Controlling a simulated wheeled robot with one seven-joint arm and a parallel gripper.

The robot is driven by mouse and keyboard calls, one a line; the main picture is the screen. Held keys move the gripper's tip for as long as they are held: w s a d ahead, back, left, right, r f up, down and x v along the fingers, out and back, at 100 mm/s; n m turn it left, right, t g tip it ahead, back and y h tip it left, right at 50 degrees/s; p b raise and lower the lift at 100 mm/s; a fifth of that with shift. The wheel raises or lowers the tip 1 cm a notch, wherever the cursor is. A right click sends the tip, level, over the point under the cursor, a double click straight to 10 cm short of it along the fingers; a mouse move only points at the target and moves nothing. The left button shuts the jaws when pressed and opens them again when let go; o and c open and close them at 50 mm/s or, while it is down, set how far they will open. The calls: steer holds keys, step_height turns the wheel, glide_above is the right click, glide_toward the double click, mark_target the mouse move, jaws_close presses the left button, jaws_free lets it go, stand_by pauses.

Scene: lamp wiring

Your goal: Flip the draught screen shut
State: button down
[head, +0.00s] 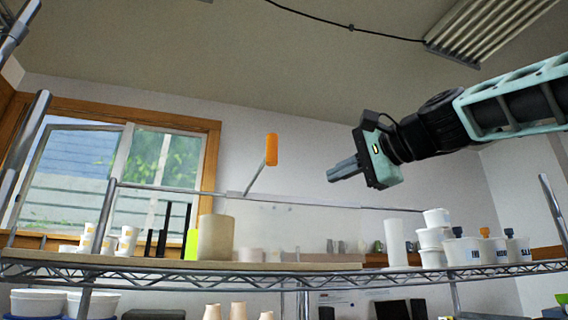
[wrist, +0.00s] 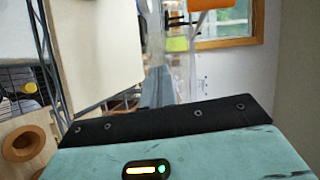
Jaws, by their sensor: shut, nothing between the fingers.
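The draught screen (head: 295,222) looks like a pale see-through panel under a thin rail at the back of the shelf. A metal arm with an orange grip (head: 272,149) rises from the rail near the screen's upper left end, tilted up to the right. The orange grip also shows at the top of the wrist view (wrist: 212,4). My gripper (head: 331,175) is shut and empty, pointing left. In the head view it appears right of the orange grip and slightly lower, with a gap between them. In the wrist view my gripper's fingers (wrist: 156,86) point away, below the grip.
The wire shelf (head: 180,266) carries cups, a beige cylinder (head: 215,238), dark upright sticks and white tubs (head: 435,238). A wood-framed window (head: 150,165) is behind at left. A ceiling light (head: 490,25) with a dark cable hangs above right. Air around the orange grip looks clear.

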steer(key=shift+m+t+y, duration=0.3)
steer(key=shift+m+t, duration=0.2)
steer(key=shift+t, duration=0.1)
steer(key=r, duration=0.3)
steer(key=d+r, duration=0.1)
steer(key=r, duration=0.1)
steer(key=shift+s+r, duration=0.2)
steer(key=shift+s, duration=0.15)
steer(key=w+a+p, duration=0.5)
steer(key=a+p, duration=0.1)
steer(key=a, duration=0.4)
steer(key=shift+w+a, duration=0.15)
steer(key=shift+w, duration=0.05)
steer(key=shift+p, duration=0.3)
